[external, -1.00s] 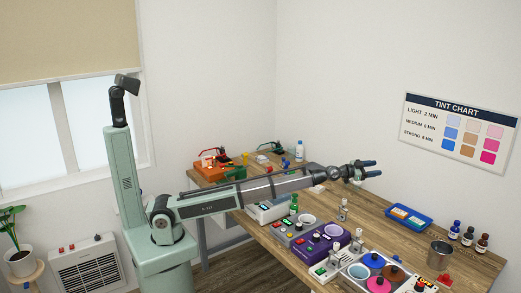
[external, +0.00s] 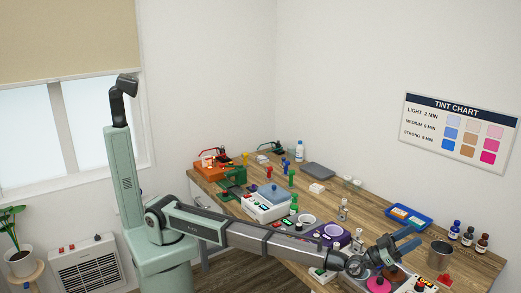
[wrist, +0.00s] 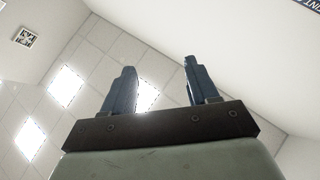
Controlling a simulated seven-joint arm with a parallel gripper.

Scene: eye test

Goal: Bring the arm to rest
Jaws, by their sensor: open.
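My gripper (external: 405,238) is at the end of my stretched-out arm, over the right part of the wooden bench (external: 400,215). Its two dark blue fingers are apart with nothing between them. In the wrist view my gripper (wrist: 160,85) points up toward the ceiling, and its open fingers show against ceiling tiles and bright light panels. My arm reaches low across the front of the bench and hides part of the equipment there.
A purple unit (external: 333,233) and a white device (external: 268,203) stand along the bench.

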